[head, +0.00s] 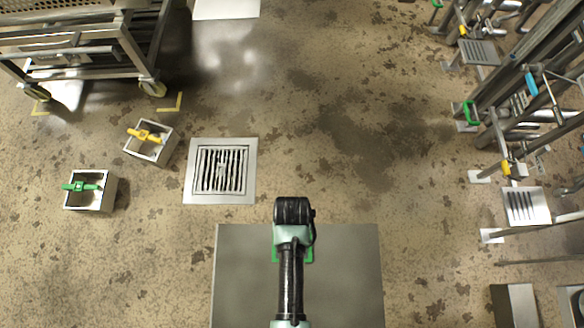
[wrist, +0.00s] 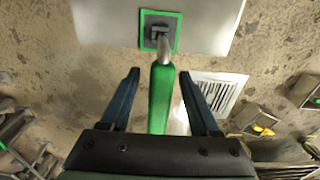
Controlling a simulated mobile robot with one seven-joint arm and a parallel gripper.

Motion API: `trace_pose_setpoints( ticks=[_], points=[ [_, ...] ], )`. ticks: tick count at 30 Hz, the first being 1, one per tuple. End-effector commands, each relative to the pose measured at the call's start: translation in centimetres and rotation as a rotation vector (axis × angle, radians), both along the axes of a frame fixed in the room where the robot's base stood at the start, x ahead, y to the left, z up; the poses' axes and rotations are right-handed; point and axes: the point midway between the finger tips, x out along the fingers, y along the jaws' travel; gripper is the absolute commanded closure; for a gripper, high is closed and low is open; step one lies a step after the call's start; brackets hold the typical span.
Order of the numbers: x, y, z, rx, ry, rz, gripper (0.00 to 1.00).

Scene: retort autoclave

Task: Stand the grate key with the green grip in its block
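The grate key's green grip (wrist: 161,98) shows in the wrist view, with its short metal shaft (wrist: 163,50) pointing away from me. The shaft's far end overlaps the dark block (wrist: 154,29), which has a green square border. The key looks roughly upright there; how deep the shaft sits I cannot tell. My gripper (wrist: 160,73) is open around the grip, with a visible gap between the grip and each blue finger. In the head view my arm hides the key and most of the block; only part of the green border (head: 309,254) shows.
The block is on a grey steel top (head: 350,275). A floor grate (head: 220,171) lies beyond it to the left. Two open boxes with a yellow handle (head: 146,135) and a green handle (head: 82,187) stand farther left. Pipework and frames line the right; the middle floor is clear.

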Motion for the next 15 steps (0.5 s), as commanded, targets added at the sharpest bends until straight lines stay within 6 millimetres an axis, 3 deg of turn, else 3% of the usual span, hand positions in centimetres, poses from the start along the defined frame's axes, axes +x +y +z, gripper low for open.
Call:
trace_pose_setpoints(
  ticks=[8,15],
  points=[
    [-0.1,0.0,0.3,0.000,0.002,0.000,0.38],
    [0.0,0.0,4.5,0.000,-0.002,0.000,0.38]
  ],
)
